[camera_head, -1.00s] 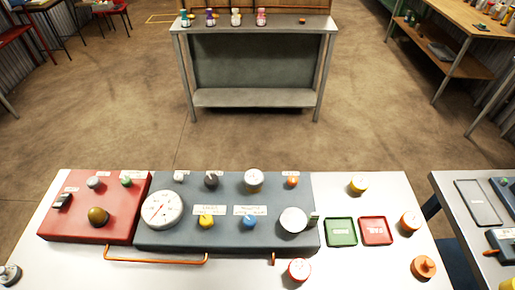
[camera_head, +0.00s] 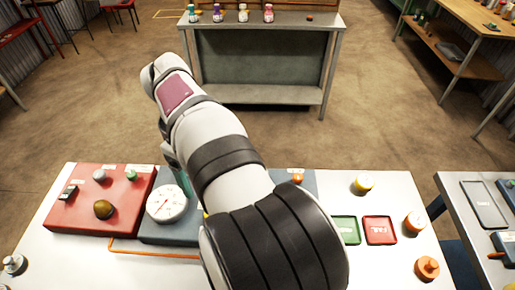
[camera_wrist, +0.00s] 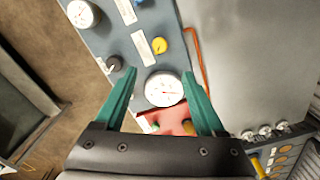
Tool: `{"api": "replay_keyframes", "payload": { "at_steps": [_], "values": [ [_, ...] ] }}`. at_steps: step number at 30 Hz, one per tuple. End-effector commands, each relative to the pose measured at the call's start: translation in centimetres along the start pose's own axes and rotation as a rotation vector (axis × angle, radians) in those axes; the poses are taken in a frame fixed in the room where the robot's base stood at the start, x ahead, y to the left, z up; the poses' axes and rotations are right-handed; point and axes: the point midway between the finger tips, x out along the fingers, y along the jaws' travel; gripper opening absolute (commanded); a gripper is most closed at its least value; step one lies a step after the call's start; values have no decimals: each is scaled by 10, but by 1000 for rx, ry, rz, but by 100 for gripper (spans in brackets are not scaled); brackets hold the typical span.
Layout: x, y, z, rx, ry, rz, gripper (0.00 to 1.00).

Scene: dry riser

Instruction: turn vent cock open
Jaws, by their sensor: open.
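The labels are too small to read, so I cannot tell which control is the vent cock. On the blue-grey panel (camera_wrist: 105,35), the wrist view shows a yellow knob (camera_wrist: 160,45), a black knob (camera_wrist: 114,63), a blue knob (camera_wrist: 137,2) and a round white gauge (camera_wrist: 163,88). The gauge also shows in the head view (camera_head: 166,204). My gripper (camera_wrist: 160,72) is open and empty, its teal fingers spread either side of the gauge in the wrist view. In the head view my arm hides most of the panel.
A red panel (camera_head: 75,215) with a brass-coloured knob (camera_head: 104,209) adjoins at left. An orange rail (camera_head: 150,252) runs along the front. Green (camera_head: 346,229) and red (camera_head: 380,230) trays and several loose round parts lie at right.

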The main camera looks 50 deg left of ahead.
Motion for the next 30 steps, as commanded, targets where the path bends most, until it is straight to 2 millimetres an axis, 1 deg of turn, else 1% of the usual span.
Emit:
{"api": "replay_keyframes", "payload": {
  "at_steps": [2,5,12,15,18,21,23,30],
  "values": [
    [6,0,1,2,-1,-1,72],
    [26,0,1,3,-2,-2,72],
    [99,0,2,5,-3,-4,72],
    [124,0,2,6,-1,-2,72],
    [142,0,2,7,0,-2,72],
    [152,0,1,7,1,-1,72],
    [155,1,1,7,2,-1,72],
    [157,1,1,7,2,-1,72]
  ]
}}
